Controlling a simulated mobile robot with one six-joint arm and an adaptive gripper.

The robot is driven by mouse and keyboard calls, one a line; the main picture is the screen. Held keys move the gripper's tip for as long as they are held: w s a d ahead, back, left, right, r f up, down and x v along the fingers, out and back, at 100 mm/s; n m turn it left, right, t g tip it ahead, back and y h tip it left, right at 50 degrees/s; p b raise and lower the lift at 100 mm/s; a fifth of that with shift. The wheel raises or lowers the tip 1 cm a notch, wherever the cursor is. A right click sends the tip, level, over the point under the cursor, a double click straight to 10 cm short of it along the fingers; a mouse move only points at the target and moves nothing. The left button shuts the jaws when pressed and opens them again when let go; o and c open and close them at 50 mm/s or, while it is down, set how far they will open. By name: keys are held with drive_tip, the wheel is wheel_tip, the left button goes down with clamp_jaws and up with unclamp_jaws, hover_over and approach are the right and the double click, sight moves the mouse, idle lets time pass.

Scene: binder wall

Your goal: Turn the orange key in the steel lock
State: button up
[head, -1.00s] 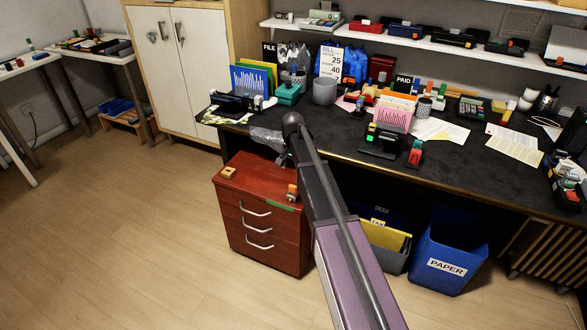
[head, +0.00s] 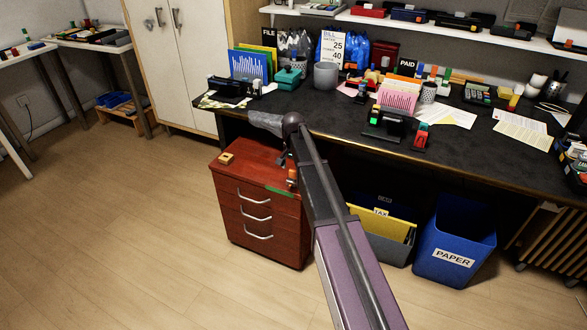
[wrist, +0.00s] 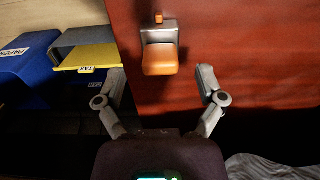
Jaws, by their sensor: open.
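The orange key (wrist: 160,60) sits in the steel lock (wrist: 158,27) on the red-brown drawer cabinet (wrist: 225,30) in the wrist view. Its broad orange head faces my gripper (wrist: 160,72). In the head view the orange key (head: 291,174) shows as a small patch near the cabinet's top right edge. My arm hides most of my gripper there.
A yellow TAX folder (head: 378,224) and a blue PAPER bin (head: 455,245) stand under the desk, right of the cabinet. The dark desk (head: 345,125) overhangs behind. A small wooden item (head: 227,158) lies on the cabinet top. Floor in front is open.

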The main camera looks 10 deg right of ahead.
drive_tip(key=shift+f+b, duration=0.6)
drive_tip(key=shift+f, duration=0.25)
